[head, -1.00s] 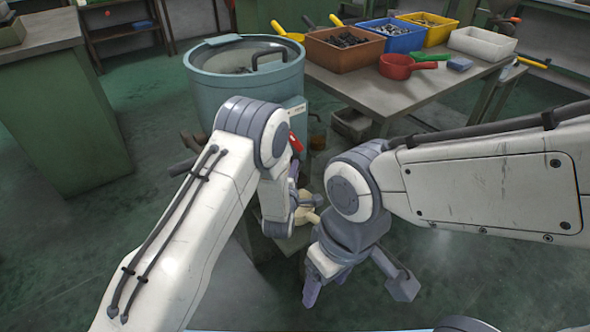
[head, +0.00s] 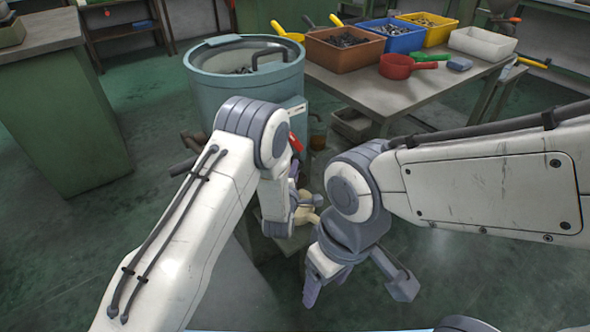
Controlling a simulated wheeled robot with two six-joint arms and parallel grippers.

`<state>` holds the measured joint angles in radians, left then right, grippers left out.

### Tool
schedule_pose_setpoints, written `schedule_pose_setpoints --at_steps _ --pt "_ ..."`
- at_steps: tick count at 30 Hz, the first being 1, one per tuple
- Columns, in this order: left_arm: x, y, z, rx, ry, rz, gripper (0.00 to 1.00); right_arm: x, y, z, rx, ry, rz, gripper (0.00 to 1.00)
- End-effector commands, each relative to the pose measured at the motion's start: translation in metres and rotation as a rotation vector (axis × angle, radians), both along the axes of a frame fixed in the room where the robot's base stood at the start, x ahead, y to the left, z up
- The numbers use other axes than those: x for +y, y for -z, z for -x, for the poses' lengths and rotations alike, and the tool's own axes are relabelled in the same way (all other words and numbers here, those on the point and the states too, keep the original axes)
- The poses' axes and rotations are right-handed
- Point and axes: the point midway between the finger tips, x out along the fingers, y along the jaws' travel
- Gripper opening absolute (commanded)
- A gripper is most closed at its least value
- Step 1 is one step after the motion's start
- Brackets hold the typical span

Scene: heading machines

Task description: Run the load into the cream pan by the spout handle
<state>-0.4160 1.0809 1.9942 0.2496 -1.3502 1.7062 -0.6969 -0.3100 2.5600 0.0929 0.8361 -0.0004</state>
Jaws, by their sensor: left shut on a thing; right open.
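The teal round tub (head: 248,95) stands left of the table, with small dark pieces (head: 243,70) inside. A red handle (head: 296,142) shows on its near side, seemingly the spout handle. The cream pan (head: 309,209) is low in front of the tub, mostly hidden behind my arms. My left gripper (head: 293,183) is in front of the tub, just below the visible red part, shut on what appears to be the spout handle; the grip itself is largely hidden. My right gripper (head: 312,288) is open and empty, lower and nearer than the pan.
A green cabinet (head: 65,130) stands left. Floor between is clear.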

Motion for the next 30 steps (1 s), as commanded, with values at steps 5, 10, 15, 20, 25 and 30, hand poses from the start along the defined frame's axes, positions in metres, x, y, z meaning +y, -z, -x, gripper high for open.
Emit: schedule_pose_setpoints --at_steps 5,10,15,20,25,30 --pt "0.000 0.001 0.000 0.002 0.000 0.000 0.00 0.000 0.000 0.000 0.000 0.000 0.000 0.67" --pt "-0.002 0.001 0.003 0.003 0.002 -0.001 0.00 0.000 0.000 0.000 0.000 0.000 0.000 0.67" --pt "-0.017 0.002 0.022 0.004 0.005 -0.001 0.00 0.000 0.001 0.000 0.000 0.000 0.000 0.67" --pt "-0.022 0.001 0.031 0.004 0.001 -0.003 0.00 0.000 0.001 0.000 0.000 0.000 0.000 0.67" --pt "-0.021 0.001 0.030 0.003 -0.001 -0.002 0.00 0.000 0.001 0.000 0.000 0.000 0.000 0.67" --pt "-0.021 0.001 0.030 0.002 -0.001 -0.001 0.27 0.000 0.001 0.000 0.000 0.000 0.000 0.67"
